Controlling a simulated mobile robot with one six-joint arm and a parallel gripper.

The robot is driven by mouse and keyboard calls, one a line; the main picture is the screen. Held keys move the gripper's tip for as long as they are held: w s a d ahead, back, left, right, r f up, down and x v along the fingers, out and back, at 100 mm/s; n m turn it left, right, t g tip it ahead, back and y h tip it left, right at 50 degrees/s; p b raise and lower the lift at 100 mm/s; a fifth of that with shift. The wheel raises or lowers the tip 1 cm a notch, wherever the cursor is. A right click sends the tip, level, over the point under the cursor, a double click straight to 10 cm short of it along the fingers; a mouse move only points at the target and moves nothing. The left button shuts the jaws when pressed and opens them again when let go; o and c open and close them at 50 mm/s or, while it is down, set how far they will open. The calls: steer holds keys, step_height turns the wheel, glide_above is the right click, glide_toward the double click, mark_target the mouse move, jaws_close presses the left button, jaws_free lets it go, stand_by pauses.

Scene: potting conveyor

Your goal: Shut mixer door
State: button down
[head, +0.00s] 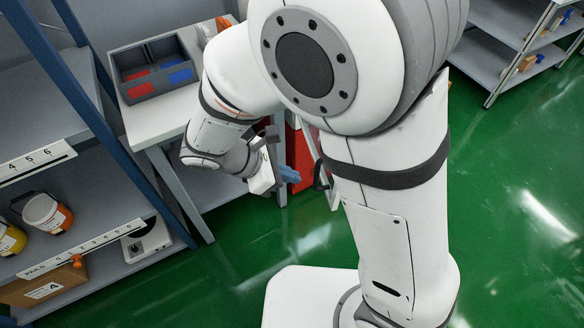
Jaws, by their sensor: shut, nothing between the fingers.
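My gripper (288,173) is low in front of the bench, left of centre in the head view. It looks shut and empty, with its blue tips pointing right. A red panel (297,150) stands just behind and beside the tips, mostly hidden by my arm. A dark handle-like loop (319,176) shows to the right of the tips, next to a pale upright edge. These may be part of the mixer and its door, but I cannot tell for sure. I cannot tell whether the tips touch the panel, or how far any door stands open.
A blue-framed shelf (75,110) at the left holds an orange-and-white tub (47,213) and a cardboard box (43,286). Another shelf (483,57) stands far right. Green floor (510,220) is clear at the right.

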steer(key=w+d+f, duration=0.3)
steer(key=d+f, duration=0.1)
steer(key=d, duration=0.4)
steer(key=shift+d+f, duration=0.15)
steer(key=shift+f, duration=0.15)
steer(key=shift+w+d, duration=0.1)
